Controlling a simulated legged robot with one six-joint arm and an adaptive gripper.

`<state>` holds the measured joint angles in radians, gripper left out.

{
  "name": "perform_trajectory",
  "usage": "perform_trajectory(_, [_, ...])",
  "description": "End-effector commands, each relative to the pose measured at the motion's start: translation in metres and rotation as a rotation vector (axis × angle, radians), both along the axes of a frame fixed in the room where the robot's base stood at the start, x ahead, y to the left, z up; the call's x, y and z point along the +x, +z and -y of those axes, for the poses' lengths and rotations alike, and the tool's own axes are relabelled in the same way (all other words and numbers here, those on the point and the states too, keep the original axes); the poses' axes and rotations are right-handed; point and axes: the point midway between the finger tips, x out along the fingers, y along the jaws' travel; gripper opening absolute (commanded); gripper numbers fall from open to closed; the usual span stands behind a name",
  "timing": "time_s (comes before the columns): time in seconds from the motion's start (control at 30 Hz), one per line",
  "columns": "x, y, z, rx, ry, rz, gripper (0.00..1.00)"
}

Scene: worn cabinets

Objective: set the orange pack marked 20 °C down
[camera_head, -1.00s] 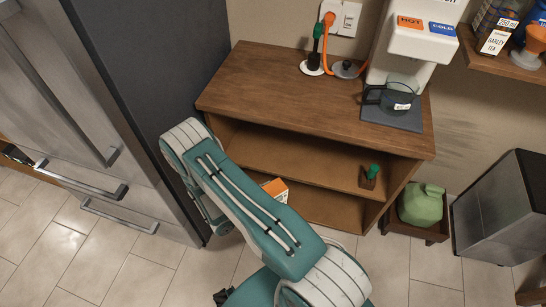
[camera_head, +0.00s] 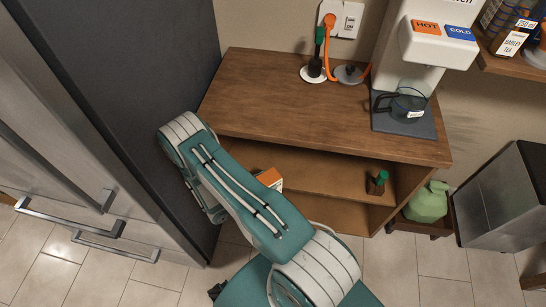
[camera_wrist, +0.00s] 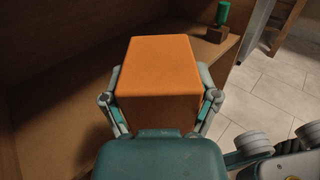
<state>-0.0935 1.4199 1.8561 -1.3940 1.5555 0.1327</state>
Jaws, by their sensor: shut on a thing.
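The orange pack (camera_wrist: 158,68) is a box that fills the middle of the wrist view. My gripper (camera_wrist: 160,108) is shut on it, with one finger on its left side and one on its right side. In the head view only part of the orange pack (camera_head: 270,178) shows, just past my arm and in front of the cabinet's open shelves. No 20 °C mark is readable on the faces I see. My gripper is hidden behind my arm in the head view. In the wrist view I cannot tell whether the pack touches the shelf.
The wooden cabinet (camera_head: 300,105) has open shelves. A green-topped item (camera_head: 378,182) stands on a shelf at the right. A green jug (camera_head: 427,203) and a grey bin (camera_head: 500,195) stand at right, a fridge (camera_head: 75,130) at left.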

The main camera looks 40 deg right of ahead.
Motion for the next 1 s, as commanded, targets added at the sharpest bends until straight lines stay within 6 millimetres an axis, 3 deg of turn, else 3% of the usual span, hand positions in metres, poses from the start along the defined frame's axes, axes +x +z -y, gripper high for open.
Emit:
perform_trajectory(0.5, [0.077,0.000,0.091,-0.001,-0.004,0.003,0.17])
perform_trajectory(0.77, [0.096,0.000,0.113,0.000,-0.002,0.003,0.17])
perform_trajectory(1.0, [0.096,-0.033,0.112,0.000,0.001,0.000,0.17])
